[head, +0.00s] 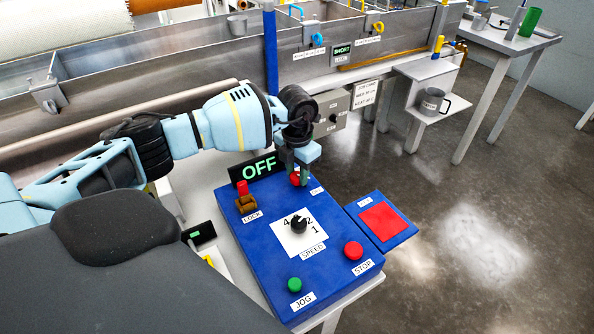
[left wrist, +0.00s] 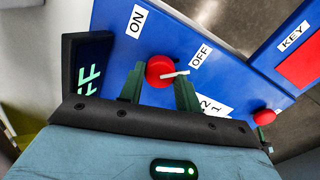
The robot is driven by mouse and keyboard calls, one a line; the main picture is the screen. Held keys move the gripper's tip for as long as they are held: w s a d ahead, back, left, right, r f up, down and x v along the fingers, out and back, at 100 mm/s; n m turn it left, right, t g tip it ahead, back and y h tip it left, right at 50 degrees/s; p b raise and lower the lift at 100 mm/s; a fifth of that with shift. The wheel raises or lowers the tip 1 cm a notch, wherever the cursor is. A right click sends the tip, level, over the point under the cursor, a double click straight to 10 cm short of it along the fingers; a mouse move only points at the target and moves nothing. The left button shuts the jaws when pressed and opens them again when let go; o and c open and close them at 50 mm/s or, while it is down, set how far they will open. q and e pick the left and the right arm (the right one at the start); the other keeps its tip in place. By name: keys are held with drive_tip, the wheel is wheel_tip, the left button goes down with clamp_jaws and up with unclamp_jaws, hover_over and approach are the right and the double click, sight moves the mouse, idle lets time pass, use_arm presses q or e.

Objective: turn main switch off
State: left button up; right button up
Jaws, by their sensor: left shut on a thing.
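The main switch is a red round knob (head: 295,178) at the far edge of the blue control panel (head: 262,268). In the left wrist view the red knob (left wrist: 158,68) has a white pointer directed to the OFF label's (left wrist: 201,55) side, away from the ON label (left wrist: 137,20). My left gripper (head: 301,168) points down at the knob. In the left wrist view its two fingers (left wrist: 158,90) stand on either side of the knob, shut on it. A black display (head: 257,170) behind the panel reads OFF in green. My right gripper is not in view.
The panel also carries a red lock switch (head: 242,188), a black speed dial (head: 299,225), a green jog button (head: 294,285) and a red stop button (head: 353,251). A blue key pad with a red square (head: 385,222) adjoins on the right. A long metal bath (head: 200,75) lies behind.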

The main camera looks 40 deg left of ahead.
sight(297, 176)
use_arm(q)
drive_tip(key=o, duration=1)
drive_tip(key=shift+c, duration=0.2)
wheel_tip(297, 176, up, 8)
drive_tip(key=shift+f, duration=0.1)
